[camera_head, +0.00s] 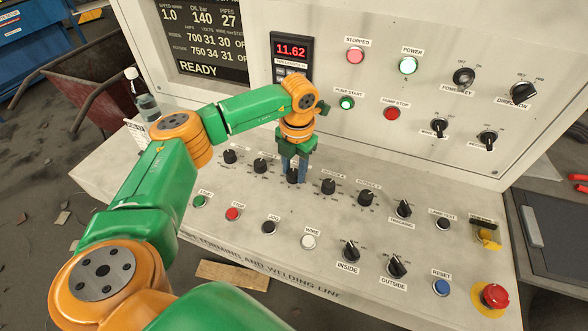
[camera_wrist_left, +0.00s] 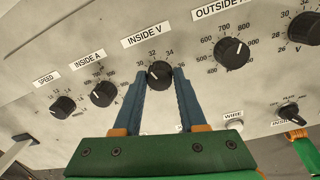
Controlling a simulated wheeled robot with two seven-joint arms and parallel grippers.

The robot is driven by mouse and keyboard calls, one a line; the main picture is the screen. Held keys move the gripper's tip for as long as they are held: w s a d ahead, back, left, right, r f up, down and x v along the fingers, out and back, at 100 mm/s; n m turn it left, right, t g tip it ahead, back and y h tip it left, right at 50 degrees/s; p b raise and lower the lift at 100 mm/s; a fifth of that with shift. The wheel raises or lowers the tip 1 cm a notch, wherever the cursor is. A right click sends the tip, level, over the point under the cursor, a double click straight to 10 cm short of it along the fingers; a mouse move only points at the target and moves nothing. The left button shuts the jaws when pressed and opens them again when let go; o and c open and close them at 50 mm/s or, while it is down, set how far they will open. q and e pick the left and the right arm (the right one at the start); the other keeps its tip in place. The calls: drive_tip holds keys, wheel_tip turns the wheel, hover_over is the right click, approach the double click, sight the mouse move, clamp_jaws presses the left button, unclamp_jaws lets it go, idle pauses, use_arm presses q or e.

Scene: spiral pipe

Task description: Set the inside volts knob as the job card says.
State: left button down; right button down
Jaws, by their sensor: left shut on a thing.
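The inside volts knob (camera_wrist_left: 160,73) is black and round, under the label INSIDE V (camera_wrist_left: 155,36) in the left wrist view. The marks 30, 32 and 34 show around its top; the lower scale is hidden by the fingers. My left gripper (camera_wrist_left: 160,80) has its two blue fingers shut on this knob, one on each side. In the head view the left gripper (camera_head: 294,166) reaches down to the knob (camera_head: 293,177), which is partly covered. I cannot read its exact pointer setting. A white card (camera_head: 138,133) stands behind my left arm, mostly hidden and unreadable.
The INSIDE A knob (camera_wrist_left: 103,94) and OUTSIDE A knob (camera_wrist_left: 231,53) stand close on either side. The dark display (camera_head: 205,40) reads READY. A bottle (camera_head: 146,98) stands at the back left. A red emergency button (camera_head: 494,296) sits at the front right.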

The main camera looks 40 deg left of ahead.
use_arm(q)
drive_tip(key=m+b, duration=0.1)
drive_tip(key=m, duration=0.3)
drive_tip(key=shift+m, duration=0.3)
drive_tip(key=m, duration=0.3)
drive_tip(key=shift+m, duration=0.4)
drive_tip(key=m+b, duration=0.1)
drive_tip(key=m, duration=0.3)
drive_tip(key=shift+t, duration=0.3)
drive_tip(key=shift+m+h+b, duration=0.3)
drive_tip(key=shift+m, duration=2.1)
drive_tip(key=shift+c, duration=2.3)
unclamp_jaws()
drive_tip(key=shift+s, duration=0.1)
